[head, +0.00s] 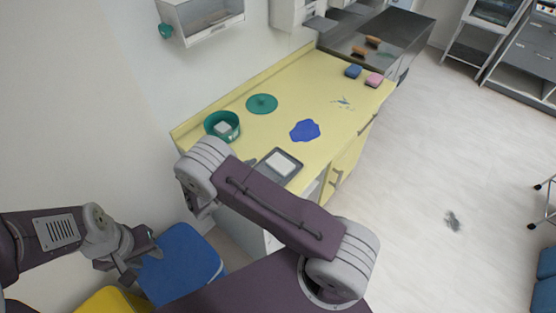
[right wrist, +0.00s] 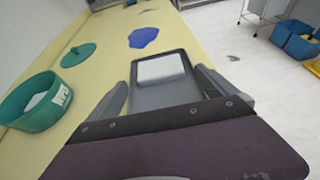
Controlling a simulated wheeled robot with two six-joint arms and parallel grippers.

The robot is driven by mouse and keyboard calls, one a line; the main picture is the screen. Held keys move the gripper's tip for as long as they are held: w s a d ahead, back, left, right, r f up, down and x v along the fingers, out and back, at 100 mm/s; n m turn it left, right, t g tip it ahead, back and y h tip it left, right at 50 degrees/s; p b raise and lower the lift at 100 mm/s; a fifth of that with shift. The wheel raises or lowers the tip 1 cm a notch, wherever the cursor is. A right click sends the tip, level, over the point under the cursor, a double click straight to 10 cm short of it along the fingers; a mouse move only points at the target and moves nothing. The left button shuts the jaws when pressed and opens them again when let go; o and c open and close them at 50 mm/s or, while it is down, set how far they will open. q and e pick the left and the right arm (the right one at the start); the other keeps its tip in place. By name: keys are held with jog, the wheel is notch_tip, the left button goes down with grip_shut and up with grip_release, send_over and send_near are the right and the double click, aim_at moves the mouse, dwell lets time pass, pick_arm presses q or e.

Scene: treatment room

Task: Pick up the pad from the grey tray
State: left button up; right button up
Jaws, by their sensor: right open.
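The grey tray (head: 267,174) lies on the yellow counter near its front edge, with a white square pad (head: 282,163) on it. In the right wrist view the tray (right wrist: 173,94) and the pad (right wrist: 160,69) lie ahead, between the fingers of my right gripper (right wrist: 162,80). That gripper is open, with nothing held. In the head view my right arm hides most of it. My left gripper (head: 137,261) is low at the left, away from the counter, beside a blue seat; its jaw opening is unclear.
A green tub (head: 210,121) with a pale square inside stands left of the tray. A green disc (head: 262,103) and a blue patch (head: 305,130) lie behind. Blue and pink blocks (head: 374,80) sit at the far end. A wall box (head: 202,20) hangs above.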

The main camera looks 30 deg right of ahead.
aim_at(280, 163)
jog(key=shift+s+d, duration=0.15)
jog(key=shift+d, duration=0.1)
jog(key=shift+w+d+f+p, duration=0.3)
jog(key=shift+w+d+f, duration=0.1)
jog(key=shift+w+d, duration=0.15)
jog(key=shift+w+d+f+p, duration=0.35)
jog(key=shift+w+d, duration=0.1)
jog(key=shift+d, duration=0.15)
jog(key=shift+d+f, duration=0.1)
jog(key=shift+d, duration=0.35)
jog(key=p+x, duration=0.1)
jog(key=x, duration=0.3)
jog(key=shift+f+p, duration=0.15)
jog(key=shift+p, duration=0.2)
jog(key=shift+w+d+f, duration=0.15)
jog(key=shift+w+f, duration=0.05)
jog(key=shift+f, duration=0.05)
jog(key=shift+s, duration=0.1)
jog(key=c, duration=1)
